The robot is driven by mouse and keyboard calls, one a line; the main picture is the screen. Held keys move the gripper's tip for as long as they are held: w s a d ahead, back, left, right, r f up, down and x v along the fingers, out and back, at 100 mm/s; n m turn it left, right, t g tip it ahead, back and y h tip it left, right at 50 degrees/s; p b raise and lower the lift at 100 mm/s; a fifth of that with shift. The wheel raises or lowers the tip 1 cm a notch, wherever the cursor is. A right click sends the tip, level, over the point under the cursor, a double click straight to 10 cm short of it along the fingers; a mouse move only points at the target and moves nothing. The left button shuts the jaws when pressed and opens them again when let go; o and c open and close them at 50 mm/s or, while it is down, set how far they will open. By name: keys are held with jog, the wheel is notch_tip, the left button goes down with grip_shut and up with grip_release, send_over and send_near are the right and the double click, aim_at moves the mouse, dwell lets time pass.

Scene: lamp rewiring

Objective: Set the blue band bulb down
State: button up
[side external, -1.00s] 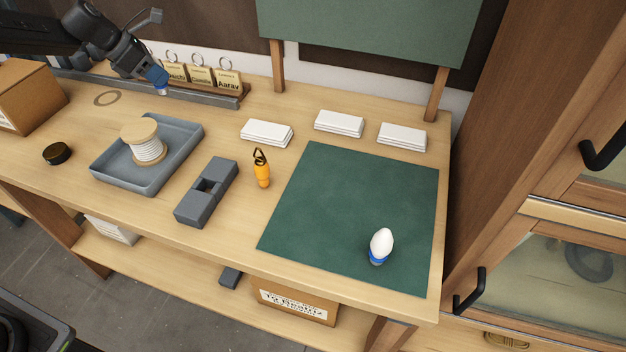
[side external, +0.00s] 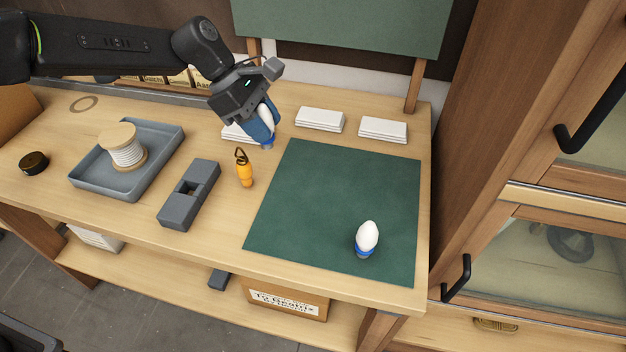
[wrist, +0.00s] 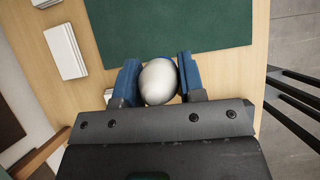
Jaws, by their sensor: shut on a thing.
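My gripper (side external: 264,128) is shut on a blue band bulb (side external: 267,113). It holds the bulb upright, white glass up and blue band down, beside the back left corner of the green mat (side external: 320,200). In the wrist view the white bulb (wrist: 159,82) sits between the two blue fingers, with the mat (wrist: 170,25) beyond it. Its lower end is mostly hidden there. I cannot tell its exact height above the table. A second white bulb with a blue band (side external: 367,238) stands upright on the front right part of the mat.
White card stacks (side external: 319,119) lie behind the mat, one partly hidden by my gripper. An orange bottle-shaped item with a clip (side external: 245,171) stands left of the mat. Further left are a grey block (side external: 189,195) and a tray (side external: 90,183) holding a spool. Most of the mat is clear.

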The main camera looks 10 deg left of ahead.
jog(key=shift+s+d+r+x, duration=0.15)
jog(key=shift+d+r+x, duration=0.15)
jog(key=shift+x, duration=1.9)
jog(key=shift+s+d+r+x, duration=0.15)
jog(key=shift+d+x, duration=0.25)
jog(key=shift+x, duration=1.8)
jog(key=shift+s+d+r+x, duration=0.15)
jog(key=shift+d+r+x, duration=0.15)
jog(key=shift+x, duration=1.85)
jog(key=shift+f, duration=0.15)
jog(key=o, duration=0.9)
jog(key=shift+r, duration=0.25)
jog(key=v, duration=1.1)
jog(key=shift+a+r, duration=0.2)
jog(key=shift+r, duration=0.1)
